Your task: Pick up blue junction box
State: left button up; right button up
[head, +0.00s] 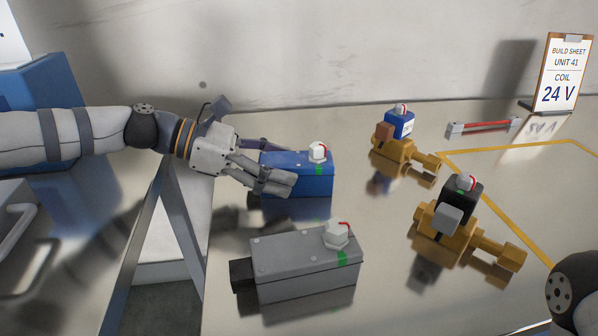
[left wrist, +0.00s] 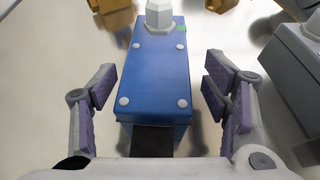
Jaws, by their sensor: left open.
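The blue junction box (head: 310,180) lies on the shiny table, with a white hex fitting and a green mark at its right end. My left gripper (head: 276,170) is open around its left end, one finger in front and one behind. In the left wrist view the blue box (left wrist: 158,75) lies between the two fingers (left wrist: 172,95), with a visible gap on each side. Its dark end piece points toward my palm. My right gripper is not in view.
A grey junction box (head: 305,262) lies nearby, in front of the blue one. Two brass valves stand to the right, one with a blue coil (head: 399,125), one with a black coil (head: 462,200).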

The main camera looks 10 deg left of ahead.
aim_at(296, 170)
pick_arm(q)
jog(key=x, duration=0.3)
jog(key=c, duration=1.4)
